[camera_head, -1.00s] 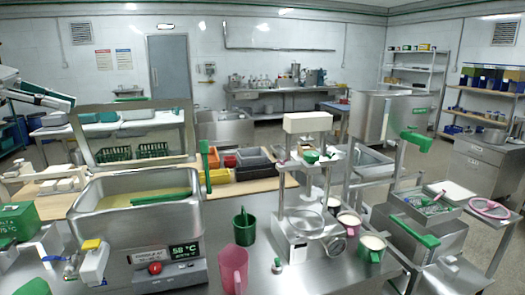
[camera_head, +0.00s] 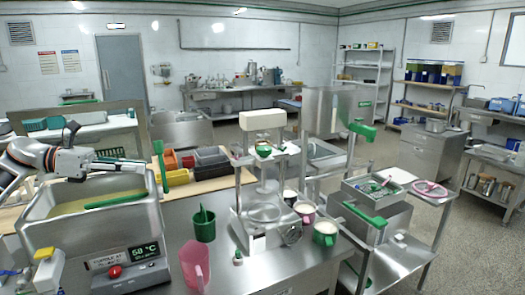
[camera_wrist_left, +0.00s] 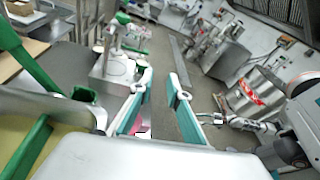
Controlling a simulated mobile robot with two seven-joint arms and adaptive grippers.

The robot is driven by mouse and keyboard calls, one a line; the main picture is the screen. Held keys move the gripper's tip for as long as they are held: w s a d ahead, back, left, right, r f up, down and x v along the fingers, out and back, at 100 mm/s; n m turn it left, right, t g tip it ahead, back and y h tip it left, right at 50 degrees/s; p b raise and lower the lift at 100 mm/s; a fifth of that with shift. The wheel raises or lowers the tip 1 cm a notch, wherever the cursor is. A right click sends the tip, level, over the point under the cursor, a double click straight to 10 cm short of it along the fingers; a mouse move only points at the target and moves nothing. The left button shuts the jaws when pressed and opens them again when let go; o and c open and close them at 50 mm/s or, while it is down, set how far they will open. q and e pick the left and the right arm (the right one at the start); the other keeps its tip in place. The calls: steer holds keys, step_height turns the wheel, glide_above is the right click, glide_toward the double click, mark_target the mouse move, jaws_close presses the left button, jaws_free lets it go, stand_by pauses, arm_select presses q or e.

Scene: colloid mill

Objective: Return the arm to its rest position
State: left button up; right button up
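My left arm comes in from the left in the head view, white with an orange band. Its gripper (camera_head: 118,162) is above the steel tank (camera_head: 140,212), which has yellowish liquid and a green-handled tool (camera_head: 115,200). In the left wrist view the two teal-padded fingers (camera_wrist_left: 160,77) stand apart with nothing seen between them. The tank's rim and the liquid lie at the left of that view. A white and dark arm with a gripper (camera_wrist_left: 222,120), apparently my right one, shows at the right of the wrist view. Its fingers are too small to read. It is not in the head view.
A pink jug (camera_head: 195,266), a green cup (camera_head: 204,225) and the mill (camera_head: 262,215) stand right of the tank. More mugs, including a green one (camera_head: 325,233), are beside the mill. A steel cart (camera_head: 385,215) stands further right. Open floor lies beyond.

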arm_select(q)
steer(key=s+d+f+n+t+h, duration=0.15)
steer(key=d+f+n+t, duration=0.45)
steer(key=d+f+n, duration=1.05)
steer(key=s+f+n+t+y, duration=0.1)
steer(key=s+f+n+y, duration=0.4)
steer(key=f, duration=0.4)
steer(key=s+f+n+t+y, duration=0.1)
steer(key=s+f+n+y, duration=0.1)
steer(key=s+f+n, duration=0.4)
steer(key=s+f+n+t+y, duration=0.2)
steer(key=s+f+n+y, duration=0.15)
steer(key=f+n, duration=0.55)
steer(key=s+f+n+g+y, duration=0.3)
steer(key=s+f+n+g, duration=0.2)
steer(key=s+f, duration=0.9)
steer(key=shift+s+d+n+g, duration=0.3)
steer(key=shift+s+n, duration=0.45)
steer(key=shift+s, duration=0.35)
